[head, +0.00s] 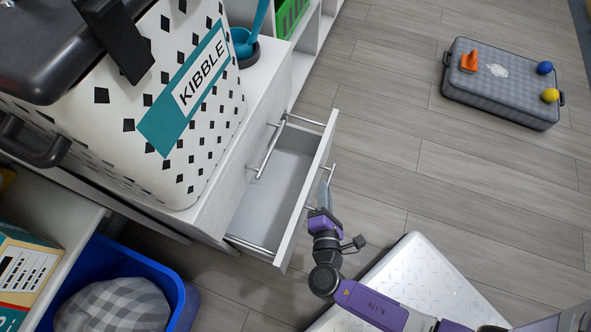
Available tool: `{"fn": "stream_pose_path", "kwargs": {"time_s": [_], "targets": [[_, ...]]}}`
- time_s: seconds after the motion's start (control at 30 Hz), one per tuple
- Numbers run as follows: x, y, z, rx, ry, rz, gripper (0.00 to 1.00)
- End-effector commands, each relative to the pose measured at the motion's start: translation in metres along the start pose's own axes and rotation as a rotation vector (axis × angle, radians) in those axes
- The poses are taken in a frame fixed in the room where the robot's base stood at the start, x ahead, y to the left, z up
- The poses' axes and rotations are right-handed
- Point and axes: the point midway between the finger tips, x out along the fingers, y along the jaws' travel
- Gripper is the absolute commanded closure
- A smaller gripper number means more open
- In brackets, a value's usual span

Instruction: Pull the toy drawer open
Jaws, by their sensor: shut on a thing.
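The drawer (303,196) is a white drawer in the white cabinet under the kibble bin. It stands pulled well out, and its grey inside (268,190) looks empty where it shows. A silver bar handle (332,173) is on its front. My gripper (326,188) is at the outer side of the drawer front, shut on the drawer handle. The fingers are small in the view and partly hide the handle.
A kibble bin (205,130) stands on the cabinet. Another silver handle (268,150) is on a closed front above the drawer. A blue bin (135,262) is at lower left. A grey case (500,95) with toys lies on the floor, which is clear between.

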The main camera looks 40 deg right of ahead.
Motion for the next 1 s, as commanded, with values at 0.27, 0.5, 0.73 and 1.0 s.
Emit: {"fn": "stream_pose_path", "kwargs": {"time_s": [0.27,0.5,0.73,1.0], "targets": [[-0.027,-0.045,0.063,-0.004,0.004,0.002,1.00],[-0.040,-0.068,0.095,-0.001,0.003,0.003,1.00],[-0.044,-0.076,0.105,0.002,0.003,0.003,1.00],[-0.045,-0.077,0.106,0.002,0.003,0.002,1.00]]}}
